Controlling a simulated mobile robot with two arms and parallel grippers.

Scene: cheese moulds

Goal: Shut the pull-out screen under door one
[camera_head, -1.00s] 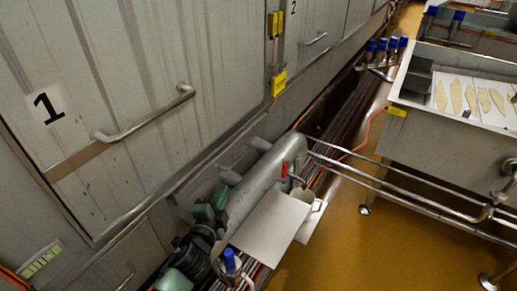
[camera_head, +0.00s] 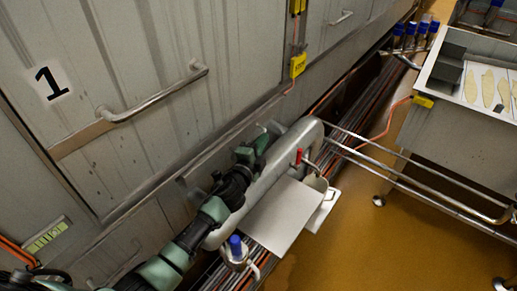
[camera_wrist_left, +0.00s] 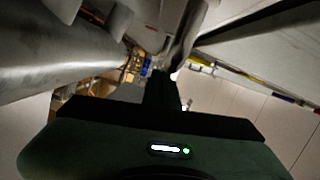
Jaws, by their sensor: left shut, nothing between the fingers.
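The door marked 1 (camera_head: 112,95) is a large grey panel with a bar handle (camera_head: 155,95), at the upper left of the head view. Below it, a flat pale grey plate (camera_head: 268,217), which looks like the pull-out screen, sticks out on the near side of a thick grey pipe (camera_head: 278,160). My left gripper (camera_head: 265,138) is between the door wall and this pipe, beyond the plate. It is shut and empty; its dark fingers (camera_wrist_left: 166,90) show in the left wrist view. I cannot tell whether it touches the pipe. My right gripper is not in view.
A red-handled valve (camera_head: 299,156) and a blue-capped fitting (camera_head: 236,246) stand beside the plate. Rails (camera_head: 420,190) run from the pipe to a steel vat (camera_head: 435,145) at the right. The yellow-brown floor (camera_head: 350,235) between is clear.

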